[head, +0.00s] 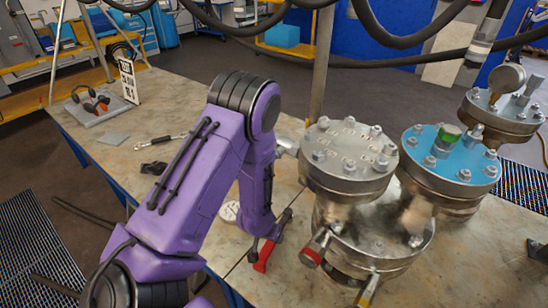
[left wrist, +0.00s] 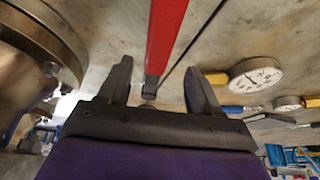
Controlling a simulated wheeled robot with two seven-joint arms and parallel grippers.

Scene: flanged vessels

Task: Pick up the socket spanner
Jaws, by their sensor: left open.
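A tool with a long red handle (head: 264,256), which looks like the socket spanner, lies on the table just left of the flanged vessels. My left gripper (head: 272,238) points down right above it, partly covering it. In the left wrist view the red handle (left wrist: 166,35) runs away between the open fingers of my left gripper (left wrist: 158,70), with a dark end towards the palm. The fingers stand apart on both sides of it, and I cannot tell whether they touch it. The tool's far end is hidden or out of frame. My right gripper is not in view.
Silver flanged vessels (head: 350,160) stand close right of my left gripper; one has a blue lid (head: 448,158). A dial gauge (left wrist: 255,78) lies beside the fingers.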

